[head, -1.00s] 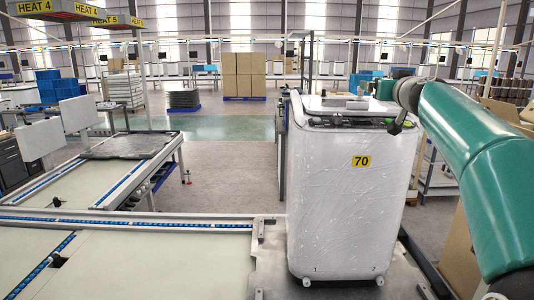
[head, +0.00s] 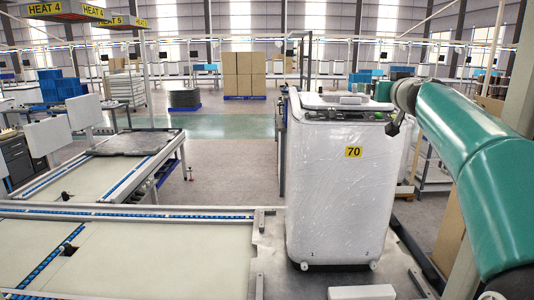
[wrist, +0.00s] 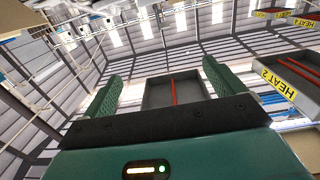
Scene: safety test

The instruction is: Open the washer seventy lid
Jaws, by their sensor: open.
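The washer (head: 340,200) is a tall white plastic-wrapped cabinet with a yellow "70" label, upright right of centre in the head view. Its lid (head: 335,101) is on top, seen nearly edge-on; it looks flat, and I cannot tell whether it is raised at all. My teal and grey arm reaches in from the right to the washer's top. My gripper (wrist: 160,70) is open in the wrist view, its two green textured fingers apart. A grey framed shape with red bars (wrist: 174,90) shows between them; I cannot tell what it is. Contact with the lid cannot be made out.
A conveyor table (head: 150,255) with blue roller strips lies left of the washer. Another workbench (head: 110,165) stands farther left. Cardboard boxes (head: 243,74) sit on a blue pallet at the back. Open floor (head: 230,165) lies between. A "HEAT 2" sign (wrist: 288,80) shows in the wrist view.

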